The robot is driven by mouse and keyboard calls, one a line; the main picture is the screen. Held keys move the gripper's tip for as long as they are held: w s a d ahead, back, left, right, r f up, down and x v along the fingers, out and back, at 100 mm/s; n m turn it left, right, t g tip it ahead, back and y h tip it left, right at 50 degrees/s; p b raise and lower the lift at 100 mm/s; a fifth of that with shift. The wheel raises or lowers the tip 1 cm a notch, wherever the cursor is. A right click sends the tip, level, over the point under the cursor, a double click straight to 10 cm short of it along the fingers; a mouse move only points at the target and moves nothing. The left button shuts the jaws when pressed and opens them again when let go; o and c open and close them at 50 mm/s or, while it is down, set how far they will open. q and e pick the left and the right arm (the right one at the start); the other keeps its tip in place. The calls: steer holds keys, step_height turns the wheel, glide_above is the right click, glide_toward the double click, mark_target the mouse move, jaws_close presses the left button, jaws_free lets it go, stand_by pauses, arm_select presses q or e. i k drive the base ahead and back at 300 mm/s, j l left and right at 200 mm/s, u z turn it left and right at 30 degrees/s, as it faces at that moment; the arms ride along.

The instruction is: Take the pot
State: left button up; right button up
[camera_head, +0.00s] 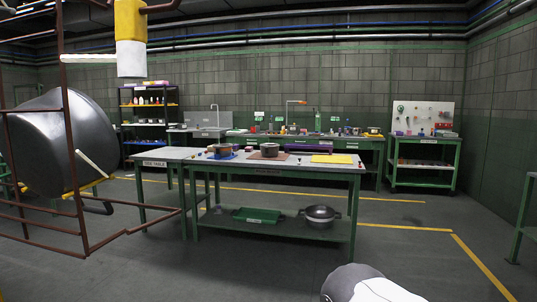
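A large dark silver pot (60,145) hangs on its side at the far left, close to me, in a brown metal rack frame (72,160). A pale rod (97,163) crosses the front of the pot's right side; I cannot tell whether it belongs to the pot or the rack. Neither gripper shows in this view. A grey and white part of my own body, probably an arm link, shows at the bottom right edge.
A yellow and white block (130,40) hangs at the upper left. Beyond the rack, a green-framed table (300,168) carries small pots; its lower shelf holds a green tray (256,214) and a dark pot (320,215). The grey floor in front is clear.

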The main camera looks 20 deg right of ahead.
mark_target(267, 150)
steer(key=z, duration=0.9)
steer(key=i+z, duration=0.2)
steer(key=i, duration=1.75)
